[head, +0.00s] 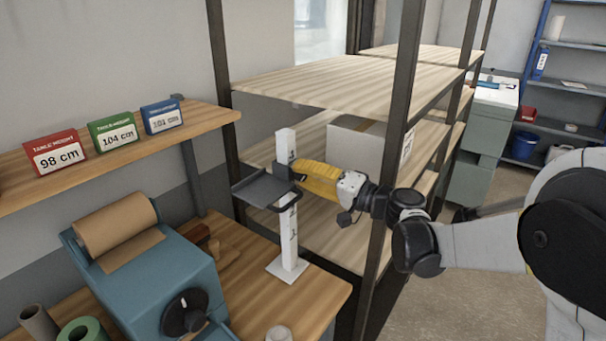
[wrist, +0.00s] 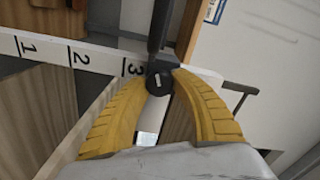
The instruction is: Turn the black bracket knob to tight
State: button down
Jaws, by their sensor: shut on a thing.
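The black bracket knob (wrist: 158,84) shows in the wrist view between my yellow fingertips, with a small light mark on its face. My gripper (wrist: 160,76) is shut on it, one finger on each side; in the head view my gripper (head: 297,172) reaches the bracket from the right. The black bracket with its tray (head: 262,188) sits on a white upright post (head: 286,150). The post, marked with numbers, also shows in the wrist view (wrist: 100,59); the bracket is near the 3. In the head view my fingers hide the knob.
The post's base (head: 287,269) stands on a wooden bench near its edge. Left are a blue-grey paper dispenser (head: 160,275) and a shelf with red (head: 55,151), green (head: 112,131) and blue (head: 162,115) height signs. A wooden rack with a dark upright (head: 392,150) stands close behind my gripper.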

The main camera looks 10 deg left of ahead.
jog(key=m+b, duration=0.1)
jog(key=m, duration=0.3)
jog(key=shift+f+m, duration=0.1)
jog(key=shift+m, duration=2.2)
jog(key=c, duration=1.1)
grip_release()
jog(key=shift+o, duration=0.2)
jog(key=v, duration=1.2)
